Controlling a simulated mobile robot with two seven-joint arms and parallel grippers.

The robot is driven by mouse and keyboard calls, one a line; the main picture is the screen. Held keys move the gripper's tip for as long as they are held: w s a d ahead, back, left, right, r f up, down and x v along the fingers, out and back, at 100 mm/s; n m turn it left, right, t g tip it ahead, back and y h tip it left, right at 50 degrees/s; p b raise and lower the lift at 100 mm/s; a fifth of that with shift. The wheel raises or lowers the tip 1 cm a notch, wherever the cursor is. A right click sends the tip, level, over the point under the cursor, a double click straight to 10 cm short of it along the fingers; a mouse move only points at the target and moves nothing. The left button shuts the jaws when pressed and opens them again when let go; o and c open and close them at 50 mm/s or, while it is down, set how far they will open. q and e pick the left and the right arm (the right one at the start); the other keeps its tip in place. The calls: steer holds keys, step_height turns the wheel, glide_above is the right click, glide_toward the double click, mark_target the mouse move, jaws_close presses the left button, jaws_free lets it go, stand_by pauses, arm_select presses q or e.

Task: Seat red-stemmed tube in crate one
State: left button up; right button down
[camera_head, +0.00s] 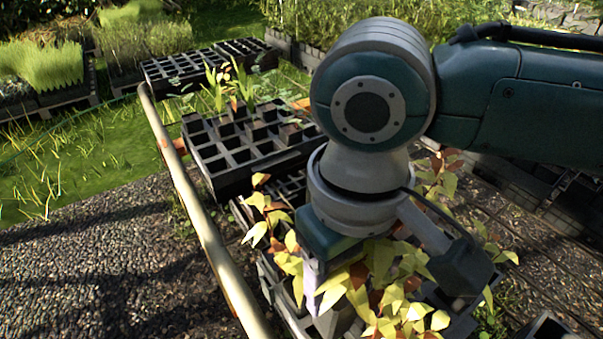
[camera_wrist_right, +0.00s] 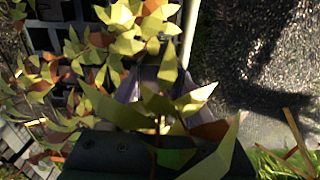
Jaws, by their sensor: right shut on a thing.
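My right gripper (camera_head: 330,272) points down into yellow-green and rust-brown foliage (camera_head: 385,280) in the head view. In the right wrist view the right gripper (camera_wrist_right: 158,90) is shut on a leafy plant tube, whose leaves (camera_wrist_right: 125,108) cover much of the grip. No label shows which crate is crate one. My left gripper is not in view.
A pale rail (camera_head: 195,205) runs along the crates' left side. A nearer crate (camera_head: 275,290) lies under the foliage. Another black crate (camera_head: 165,75) stands farther back. Gravel (camera_head: 90,255) lies open at the left; more dark crates (camera_head: 575,200) stand at the right.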

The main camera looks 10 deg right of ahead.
steer(key=shift+f+b, duration=0.9)
steer(key=shift+b, duration=0.1)
steer(key=shift+r, duration=0.15)
steer(key=shift+p, duration=0.3)
steer(key=shift+f, duration=0.25)
steer(key=shift+p, duration=0.3)
steer(key=shift+f, duration=0.1)
